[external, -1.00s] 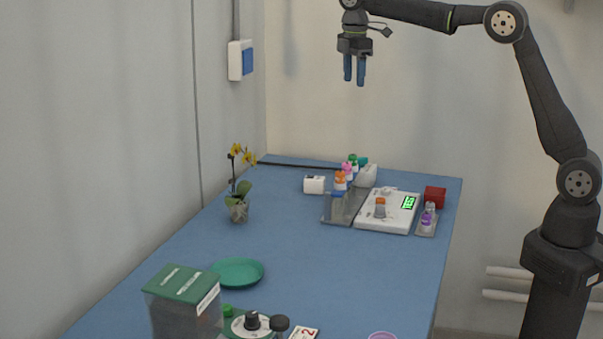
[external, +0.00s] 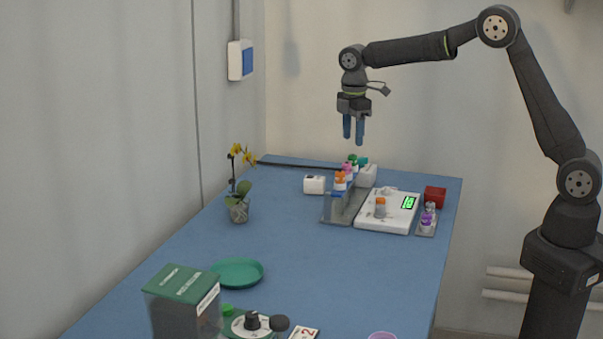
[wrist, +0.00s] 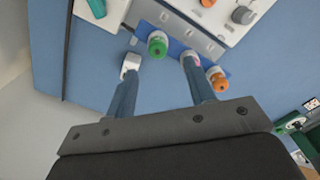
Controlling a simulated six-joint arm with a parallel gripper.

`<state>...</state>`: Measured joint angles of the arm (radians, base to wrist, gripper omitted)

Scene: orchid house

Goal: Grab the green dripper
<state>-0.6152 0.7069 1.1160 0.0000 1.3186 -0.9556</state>
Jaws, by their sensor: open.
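The green dripper (external: 353,159) stands at the far end of a short row, by the grey rack. In the wrist view its round green cap (wrist: 157,45) shows from above, between my two blue fingers and just beyond their tips. My gripper (external: 353,139) is open and empty, pointing down above the row, apart from the bottles. In the wrist view my gripper (wrist: 160,64) has the right finger partly covering the pink dripper (wrist: 194,58). The orange dripper (wrist: 217,79) is right of that finger.
A white scale (external: 385,225) with an orange-capped bottle on it stands right of the grey rack (external: 338,219). A white box (external: 314,185) lies left of the row. A red block (external: 435,194) and a purple bottle (external: 427,220) are further right. The mid-table is clear.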

